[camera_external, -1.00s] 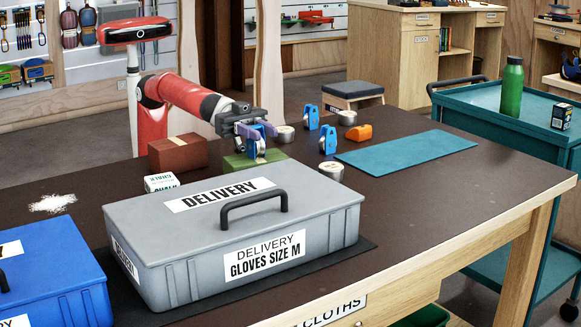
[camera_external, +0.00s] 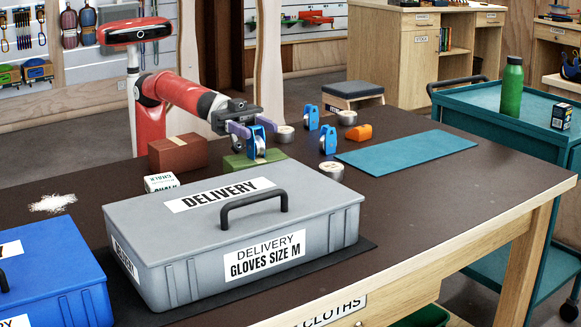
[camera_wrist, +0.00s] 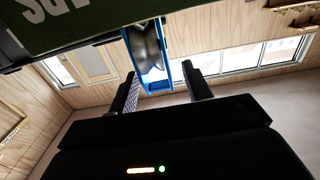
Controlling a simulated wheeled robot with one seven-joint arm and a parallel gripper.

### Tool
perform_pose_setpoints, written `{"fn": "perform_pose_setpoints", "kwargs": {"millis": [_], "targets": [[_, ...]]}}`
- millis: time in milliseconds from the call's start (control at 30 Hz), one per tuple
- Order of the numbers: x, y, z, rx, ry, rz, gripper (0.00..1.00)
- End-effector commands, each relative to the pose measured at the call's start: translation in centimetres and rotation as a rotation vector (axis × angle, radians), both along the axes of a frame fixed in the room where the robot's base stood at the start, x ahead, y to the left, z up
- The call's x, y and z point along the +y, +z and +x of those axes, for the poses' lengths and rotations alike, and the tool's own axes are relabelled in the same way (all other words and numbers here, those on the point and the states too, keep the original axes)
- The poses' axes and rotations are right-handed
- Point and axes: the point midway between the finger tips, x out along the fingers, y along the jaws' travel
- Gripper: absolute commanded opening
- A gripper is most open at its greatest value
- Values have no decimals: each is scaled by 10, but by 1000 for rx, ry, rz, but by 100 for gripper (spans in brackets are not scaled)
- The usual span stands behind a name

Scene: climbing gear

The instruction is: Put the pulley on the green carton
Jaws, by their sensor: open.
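A blue pulley (camera_external: 257,146) with a metal wheel stands upright at the green carton (camera_external: 236,162), apparently resting on its top. The grey box hides the carton's lower part. My gripper (camera_external: 254,127) is open at the pulley's upper end, one finger on each side. In the wrist view, the pulley (camera_wrist: 150,54) shows between the fingertips of my gripper (camera_wrist: 159,72), with gaps visible beside it. The green carton (camera_wrist: 85,22) fills the top left there, its lettering upside down.
Two more blue pulleys (camera_external: 328,141) (camera_external: 311,117), several round tins (camera_external: 331,170) and an orange item (camera_external: 358,132) stand to the right. A brown box (camera_external: 178,153) and chalk box (camera_external: 160,182) are left. The grey delivery box (camera_external: 200,235) is in front. A teal mat (camera_external: 405,150) lies clear.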

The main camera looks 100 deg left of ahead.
Motion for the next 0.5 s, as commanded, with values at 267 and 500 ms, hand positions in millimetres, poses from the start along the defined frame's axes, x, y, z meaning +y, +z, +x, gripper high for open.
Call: {"fn": "perform_pose_setpoints", "kwargs": {"millis": [267,500], "targets": [[46,0,-45,-4,2,-1,50],[69,0,-68,-1,2,-1,50]]}}
